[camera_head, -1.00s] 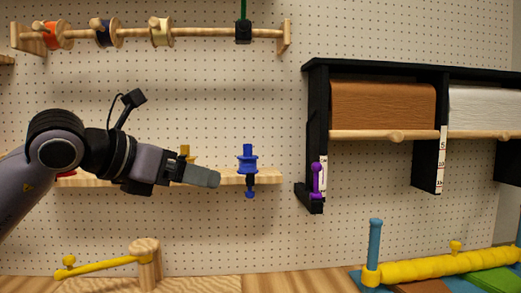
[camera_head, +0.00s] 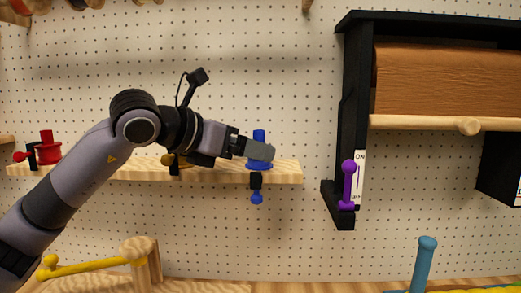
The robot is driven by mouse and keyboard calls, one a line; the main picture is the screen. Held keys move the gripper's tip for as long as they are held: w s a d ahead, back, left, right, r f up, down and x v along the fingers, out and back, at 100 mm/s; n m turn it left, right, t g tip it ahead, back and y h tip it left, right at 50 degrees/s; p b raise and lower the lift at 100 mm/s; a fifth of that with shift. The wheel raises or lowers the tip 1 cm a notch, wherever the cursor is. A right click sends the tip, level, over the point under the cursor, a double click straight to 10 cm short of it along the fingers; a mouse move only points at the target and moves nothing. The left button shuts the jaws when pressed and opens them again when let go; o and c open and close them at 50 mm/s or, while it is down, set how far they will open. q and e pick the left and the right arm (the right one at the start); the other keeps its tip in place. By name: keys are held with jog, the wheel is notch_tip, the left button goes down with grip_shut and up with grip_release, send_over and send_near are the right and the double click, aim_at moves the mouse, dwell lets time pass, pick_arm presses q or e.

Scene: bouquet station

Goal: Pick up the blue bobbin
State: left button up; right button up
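The blue bobbin (camera_head: 259,135) stands upright near the right end of a wooden shelf (camera_head: 285,172) on the pegboard wall. A black holder (camera_head: 256,181) with a blue knob (camera_head: 257,199) hangs at the shelf's front edge below it. My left gripper (camera_head: 260,150) reaches in from the left, and its grey finger crosses in front of the bobbin's middle. The bobbin's top shows above the finger and its flange below. Only the near finger shows, so I cannot tell whether the gripper is closed or touching the bobbin. My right gripper is not in view.
A red bobbin (camera_head: 46,148) stands at the shelf's left end. A black rack with a brown paper roll (camera_head: 440,80) and a purple handle (camera_head: 348,185) is to the right. Wall between shelf and rack is clear.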

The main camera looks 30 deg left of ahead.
pick_arm(q)
jog(key=p+x, duration=0.1)
jog(key=x, duration=0.3)
jog(key=shift+f, duration=0.15)
jog(key=c, duration=1.1)
jog(key=shift+o, duration=0.2)
